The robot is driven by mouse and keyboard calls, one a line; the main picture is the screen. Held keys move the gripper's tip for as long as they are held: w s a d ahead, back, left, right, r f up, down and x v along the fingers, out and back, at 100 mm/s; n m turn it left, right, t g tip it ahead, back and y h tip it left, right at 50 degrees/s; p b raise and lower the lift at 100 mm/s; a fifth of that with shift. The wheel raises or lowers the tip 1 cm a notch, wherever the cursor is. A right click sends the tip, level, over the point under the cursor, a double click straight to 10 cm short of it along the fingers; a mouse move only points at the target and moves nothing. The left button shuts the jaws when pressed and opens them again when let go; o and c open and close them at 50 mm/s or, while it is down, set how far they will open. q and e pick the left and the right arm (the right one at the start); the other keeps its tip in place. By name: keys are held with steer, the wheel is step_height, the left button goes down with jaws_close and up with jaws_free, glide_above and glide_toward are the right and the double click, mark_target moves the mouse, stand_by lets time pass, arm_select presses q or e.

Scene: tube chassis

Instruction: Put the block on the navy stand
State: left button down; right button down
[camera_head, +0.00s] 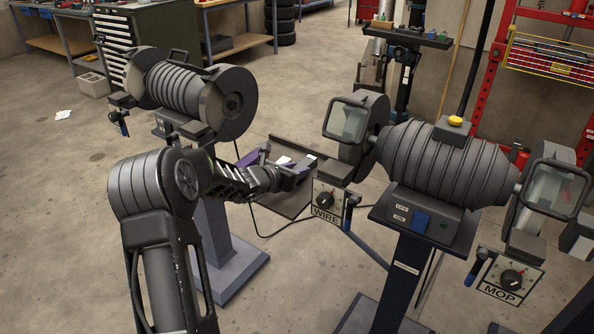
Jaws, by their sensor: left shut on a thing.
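My left arm comes in from the lower left, and its gripper (300,170) is at the picture's middle, left of the right-hand grinder's WIRE box (327,200). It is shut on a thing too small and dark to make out. I cannot pick out the block with certainty. A small yellow piece (455,121) sits on top of the right-hand grinder (440,165). That grinder's pedestal (398,280) is dark navy. The left grinder's pedestal (222,245) is a greyer slate blue. I cannot tell which is the navy stand. My right gripper is not in view.
The left grinder (185,90) stands behind my arm. A dark tray (285,200) with white scraps is below my gripper. A MOP box (508,280) hangs at the right. A black cable (262,232) loops near the floor. Open concrete floor lies at the left.

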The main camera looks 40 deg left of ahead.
arm_select(q)
steer(key=c, duration=1)
jaws_free()
steer(key=shift+f, duration=0.1)
steer(key=shift+c, duration=0.2)
steer(key=shift+v, duration=3.9)
steer(key=shift+d, duration=0.15)
